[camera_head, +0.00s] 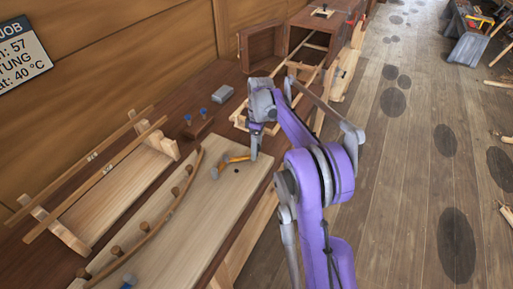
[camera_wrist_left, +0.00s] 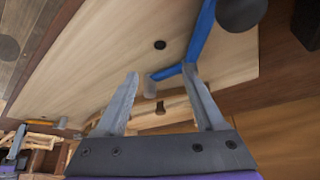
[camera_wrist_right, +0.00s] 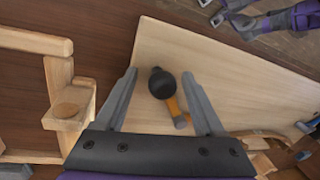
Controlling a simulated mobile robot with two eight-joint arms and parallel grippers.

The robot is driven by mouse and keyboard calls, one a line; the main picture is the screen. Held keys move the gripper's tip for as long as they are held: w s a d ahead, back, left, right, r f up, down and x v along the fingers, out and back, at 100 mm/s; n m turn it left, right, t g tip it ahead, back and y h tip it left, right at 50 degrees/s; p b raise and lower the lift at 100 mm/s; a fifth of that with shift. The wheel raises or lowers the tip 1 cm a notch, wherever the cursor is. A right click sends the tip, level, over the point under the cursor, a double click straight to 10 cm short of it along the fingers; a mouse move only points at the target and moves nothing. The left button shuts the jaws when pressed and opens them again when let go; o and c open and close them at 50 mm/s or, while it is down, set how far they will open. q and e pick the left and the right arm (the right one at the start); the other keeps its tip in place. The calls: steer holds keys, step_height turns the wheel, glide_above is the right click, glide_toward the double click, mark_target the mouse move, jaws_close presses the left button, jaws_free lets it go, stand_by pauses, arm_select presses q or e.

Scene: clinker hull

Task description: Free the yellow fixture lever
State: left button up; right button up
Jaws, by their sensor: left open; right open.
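The yellow fixture lever (camera_head: 236,159) lies on the pale board near its far end. In the right wrist view the lever (camera_wrist_right: 174,106) sits between the spread fingers, its dark round knob (camera_wrist_right: 161,84) nearest the camera. My right gripper (camera_wrist_right: 162,92) is open around it; contact with either finger is not clear. A blue lever (camera_wrist_left: 202,38) shows in the left wrist view, running down beside the right-hand finger of my open left gripper (camera_wrist_left: 165,88). I cannot tell whether they touch. In the head view the left gripper is out of sight.
A curved wooden strip with several pegs (camera_head: 160,216) runs along the pale board (camera_head: 212,222). A wooden frame (camera_head: 105,190) stands left of it. A grey box (camera_head: 222,94) and two blue-topped pieces (camera_head: 195,115) sit behind. Open floor (camera_head: 405,180) lies to the right.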

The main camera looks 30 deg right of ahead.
steer(key=shift+r, duration=0.1)
arm_select(q)
steer(key=shift+w+r+p, duration=0.25)
steer(key=shift+r+p, duration=0.2)
steer(key=shift+r, duration=0.2)
arm_select(e)
step_height(320, 180, up, 10)
steer(key=w+d, duration=0.1)
steer(key=shift+w+d+r, duration=0.2)
steer(key=shift+d, duration=0.1)
steer(key=s+a+r+m+t+h, duration=0.1)
steer(key=s+a+r+m+t, duration=0.2)
steer(key=s+a, duration=0.9)
steer(key=s+a+f+m+t, duration=0.2)
steer(key=s+f, duration=0.3)
steer(key=s, duration=0.3)
steer(key=s+a+f+m+t, duration=0.2)
steer(key=s+a+f+m, duration=0.1)
steer(key=s+f, duration=0.3)
steer(key=shift+s+a+m+h, duration=0.3)
steer(key=shift+s+a, duration=0.4)
steer(key=shift+s, duration=0.3)
